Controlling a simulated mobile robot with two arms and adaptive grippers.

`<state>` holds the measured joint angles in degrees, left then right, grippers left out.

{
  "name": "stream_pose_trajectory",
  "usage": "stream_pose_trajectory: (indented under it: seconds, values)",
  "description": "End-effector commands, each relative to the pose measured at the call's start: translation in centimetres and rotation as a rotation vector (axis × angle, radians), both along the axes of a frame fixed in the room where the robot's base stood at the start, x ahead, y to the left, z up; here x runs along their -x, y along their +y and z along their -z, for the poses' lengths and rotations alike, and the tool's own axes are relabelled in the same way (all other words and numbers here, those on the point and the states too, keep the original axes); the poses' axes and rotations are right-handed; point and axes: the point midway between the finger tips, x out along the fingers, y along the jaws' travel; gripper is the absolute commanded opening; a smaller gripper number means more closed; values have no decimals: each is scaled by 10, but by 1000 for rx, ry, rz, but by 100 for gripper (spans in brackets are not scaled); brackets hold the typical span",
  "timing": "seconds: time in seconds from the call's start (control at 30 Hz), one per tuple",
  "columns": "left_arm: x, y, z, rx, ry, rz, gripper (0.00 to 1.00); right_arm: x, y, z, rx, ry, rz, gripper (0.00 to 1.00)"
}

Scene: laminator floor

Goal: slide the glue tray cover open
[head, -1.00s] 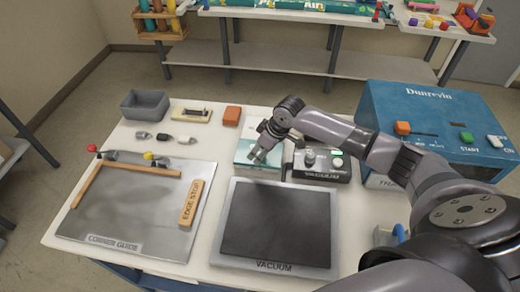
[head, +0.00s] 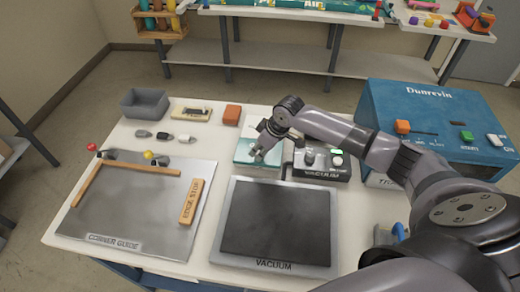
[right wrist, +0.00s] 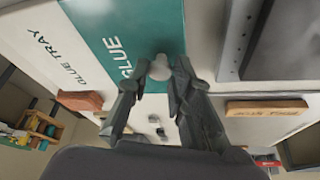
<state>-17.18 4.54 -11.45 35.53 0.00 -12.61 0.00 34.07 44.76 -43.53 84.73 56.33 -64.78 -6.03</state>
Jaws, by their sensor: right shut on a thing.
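The glue tray (head: 244,158) is a small box with a teal top, on the white table behind the vacuum plate. In the right wrist view a teal panel marked GLUE (right wrist: 120,45) lies beside a white face marked GLUE TRAY (right wrist: 45,50). A pale round knob (right wrist: 160,68) shows at that panel's edge. My right gripper (head: 260,157) is over the tray, with its fingers shut on the knob; it also shows in the right wrist view (right wrist: 159,78). The arm and fingers hide part of the tray in the head view. My left gripper is not in view.
The black vacuum plate (head: 278,222) lies in front of the tray, and the vacuum control box (head: 322,166) stands close on its right. The blue laminator (head: 430,110) is farther right. An orange block (head: 231,114) and the corner guide board (head: 130,215) lie to the left.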

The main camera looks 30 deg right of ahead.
Motion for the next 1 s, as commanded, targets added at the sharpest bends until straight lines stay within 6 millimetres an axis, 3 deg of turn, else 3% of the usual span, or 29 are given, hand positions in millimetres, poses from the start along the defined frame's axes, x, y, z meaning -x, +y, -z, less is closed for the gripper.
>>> stream_pose_trajectory:
  seconds: [0.47, 1.0]
  values:
    - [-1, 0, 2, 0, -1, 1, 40, -2, -2, 0, 0, -1, 1, 0]
    - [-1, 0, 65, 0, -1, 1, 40, -90, -66, 4, -1, -4, 5, 0]
